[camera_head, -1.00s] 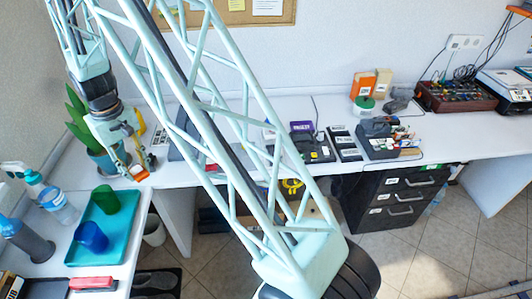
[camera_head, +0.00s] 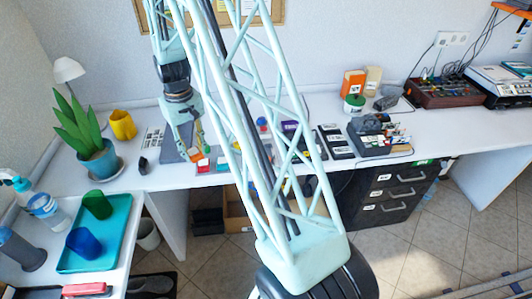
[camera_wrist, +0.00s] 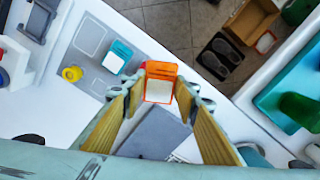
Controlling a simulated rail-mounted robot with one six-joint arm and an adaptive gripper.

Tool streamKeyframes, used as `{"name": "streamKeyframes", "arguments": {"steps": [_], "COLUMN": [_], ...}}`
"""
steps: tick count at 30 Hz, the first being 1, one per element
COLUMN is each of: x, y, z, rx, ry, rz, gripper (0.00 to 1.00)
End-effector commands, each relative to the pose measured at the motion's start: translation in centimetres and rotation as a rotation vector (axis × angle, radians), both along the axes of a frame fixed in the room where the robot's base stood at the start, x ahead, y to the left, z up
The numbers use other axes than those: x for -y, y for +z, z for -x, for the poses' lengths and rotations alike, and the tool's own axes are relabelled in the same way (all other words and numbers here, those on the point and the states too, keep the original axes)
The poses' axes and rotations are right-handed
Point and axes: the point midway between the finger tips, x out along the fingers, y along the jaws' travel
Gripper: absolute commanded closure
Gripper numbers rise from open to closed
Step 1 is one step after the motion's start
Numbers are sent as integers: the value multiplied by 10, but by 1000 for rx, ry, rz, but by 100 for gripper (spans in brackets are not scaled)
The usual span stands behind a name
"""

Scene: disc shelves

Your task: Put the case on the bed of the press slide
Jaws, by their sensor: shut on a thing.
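My gripper (camera_wrist: 155,105) is shut on an orange case (camera_wrist: 160,85) with a white face, held between the yellow-lined fingertips. In the head view, my gripper (camera_head: 195,148) hangs over the back table, with the orange case (camera_head: 199,155) at its tips. A flat grey slab (camera_wrist: 155,138) lies below and beyond the case in the wrist view; its dark surface (camera_head: 172,150) shows beside my gripper in the head view. I cannot tell for sure which thing is the press slide; its bed is not clearly made out.
A teal-and-white case (camera_wrist: 118,57) lies on a grey outlined mat (camera_wrist: 88,38), near a yellow round thing (camera_wrist: 73,73). A potted plant (camera_head: 98,155) and yellow mug (camera_head: 122,125) stand left of my gripper. A teal tray (camera_head: 75,262) holds cups on the left table.

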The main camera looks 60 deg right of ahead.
Motion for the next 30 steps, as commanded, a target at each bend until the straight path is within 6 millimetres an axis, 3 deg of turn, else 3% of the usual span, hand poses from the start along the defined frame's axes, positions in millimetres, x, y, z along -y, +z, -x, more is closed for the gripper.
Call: {"name": "streamKeyframes", "arguments": {"steps": [12, 30], "x": [77, 166], "y": [-9, -20], "z": [61, 162], "rx": [-1, -2], "ry": [-117, -280], "rz": [0, -1], "gripper": [83, 83]}}
